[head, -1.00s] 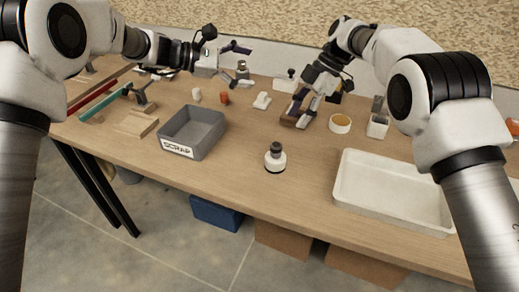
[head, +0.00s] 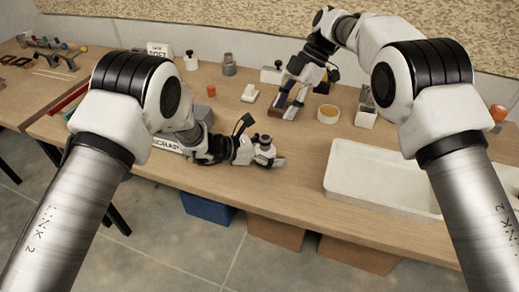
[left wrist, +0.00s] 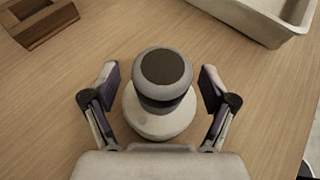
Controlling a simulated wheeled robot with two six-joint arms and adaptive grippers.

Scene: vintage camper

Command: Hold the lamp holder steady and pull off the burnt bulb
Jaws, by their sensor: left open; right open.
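The lamp holder has a round white base (left wrist: 152,124). The burnt bulb (left wrist: 166,70), grey-rimmed with a dark round top, sits upright on it. My left gripper (left wrist: 160,76) is open, with one finger on each side of the holder and bulb; gaps show between fingers and bulb. In the head view, my left gripper (head: 268,158) reaches in low at the holder from the left and partly hides it; the bulb's dark top (head: 265,140) shows. My right gripper (head: 291,98) is open further back, over a brown wooden block (head: 284,110).
A white tray (head: 345,186) lies to the right of the holder. The grey SCRAP bin (head: 166,145) is left, mostly hidden by my left arm. A round yellowish dish (head: 328,114) and a white square cup (head: 365,117) stand at the back right. Bare table lies in front of the holder.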

